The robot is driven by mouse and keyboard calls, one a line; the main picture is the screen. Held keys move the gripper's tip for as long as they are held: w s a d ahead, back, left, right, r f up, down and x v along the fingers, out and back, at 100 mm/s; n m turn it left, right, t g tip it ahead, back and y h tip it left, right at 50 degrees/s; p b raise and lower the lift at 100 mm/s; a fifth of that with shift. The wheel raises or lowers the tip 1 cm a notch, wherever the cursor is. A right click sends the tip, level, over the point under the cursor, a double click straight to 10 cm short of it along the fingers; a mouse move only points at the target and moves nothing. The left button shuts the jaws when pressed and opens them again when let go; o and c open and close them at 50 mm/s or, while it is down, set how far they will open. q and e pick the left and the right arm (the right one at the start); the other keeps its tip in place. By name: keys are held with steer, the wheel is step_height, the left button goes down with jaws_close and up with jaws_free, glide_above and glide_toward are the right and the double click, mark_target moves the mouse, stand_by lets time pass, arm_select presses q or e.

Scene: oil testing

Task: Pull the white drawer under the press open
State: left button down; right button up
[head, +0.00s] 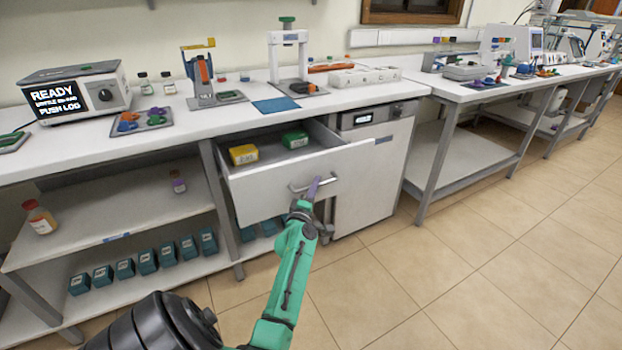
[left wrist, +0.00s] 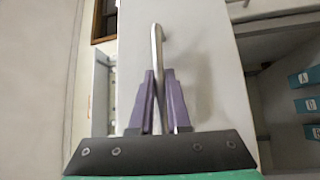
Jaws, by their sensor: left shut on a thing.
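The white drawer (head: 268,191) under the bench stands pulled out, with a yellow box (head: 243,154) and a green box (head: 295,139) inside. Its metal bar handle (head: 300,188) is on the front panel. My left gripper (head: 313,187) is at the handle; in the left wrist view its purple fingers (left wrist: 159,100) are shut around the handle bar (left wrist: 157,60). The drawer front (left wrist: 200,60) fills the middle of that view. The press (head: 288,55), a white frame with a green knob, stands on the bench above. My right gripper is not in view.
A white cabinet (head: 372,175) with a small display stands right of the drawer. Shelves on the left hold several teal boxes (head: 147,262) and an orange-capped bottle (head: 40,218). The tiled floor (head: 420,280) in front and to the right is clear.

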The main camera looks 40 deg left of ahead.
arm_select(q)
steer(key=shift+s+d+r, duration=0.1)
steer(key=shift+s+d, duration=0.1)
steer(key=shift+d, duration=0.9)
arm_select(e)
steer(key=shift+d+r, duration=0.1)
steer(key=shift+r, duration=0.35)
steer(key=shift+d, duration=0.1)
arm_select(q)
steer(key=c, duration=0.9)
jaws_free()
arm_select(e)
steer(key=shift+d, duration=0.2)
arm_select(q)
steer(key=shift+s, duration=0.1)
